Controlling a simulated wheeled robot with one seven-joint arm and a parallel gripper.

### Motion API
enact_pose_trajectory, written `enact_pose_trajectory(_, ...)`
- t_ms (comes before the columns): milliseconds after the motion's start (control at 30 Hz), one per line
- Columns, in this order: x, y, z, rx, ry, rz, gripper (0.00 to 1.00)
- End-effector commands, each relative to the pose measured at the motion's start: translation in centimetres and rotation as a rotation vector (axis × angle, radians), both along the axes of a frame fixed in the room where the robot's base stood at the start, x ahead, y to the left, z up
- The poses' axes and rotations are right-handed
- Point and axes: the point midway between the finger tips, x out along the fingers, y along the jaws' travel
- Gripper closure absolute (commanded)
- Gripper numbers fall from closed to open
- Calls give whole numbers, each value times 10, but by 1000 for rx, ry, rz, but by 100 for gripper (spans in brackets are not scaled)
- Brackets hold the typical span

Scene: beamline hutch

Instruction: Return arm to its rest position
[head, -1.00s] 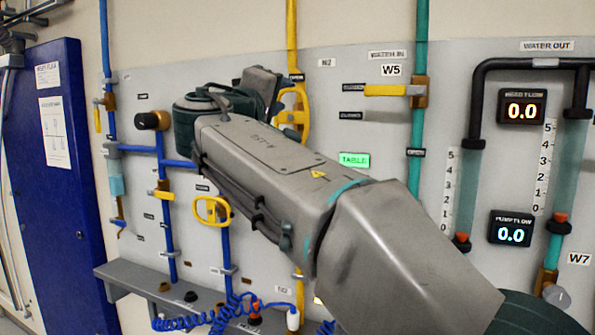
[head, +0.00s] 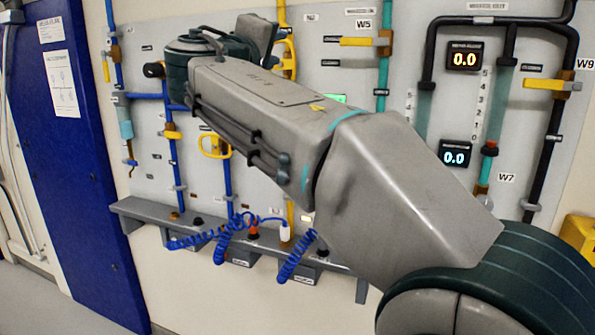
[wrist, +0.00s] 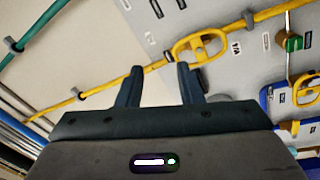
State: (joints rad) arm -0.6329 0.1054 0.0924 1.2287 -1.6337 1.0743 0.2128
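My arm reaches from the lower right toward the upper left across the head view, in front of the grey valve panel (head: 225,70).
A grey ledge (head: 150,213) with blue coiled hoses (head: 225,235) runs under the panel. A blue door (head: 75,170) is at left. Flow displays reading 0.0 (head: 465,56) and yellow-handled valves (head: 545,84) are at right. A yellow box (head: 580,235) stands at the right edge.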

Motion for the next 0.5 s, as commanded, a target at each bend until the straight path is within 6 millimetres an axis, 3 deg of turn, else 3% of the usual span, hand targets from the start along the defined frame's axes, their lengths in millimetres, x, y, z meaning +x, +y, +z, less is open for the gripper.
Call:
enact_pose_trajectory(267, 5, -39, -51, 64, 174, -25, 67)
enact_pose_trajectory(500, -7, -94, -123, 183, 392, -77, 67)
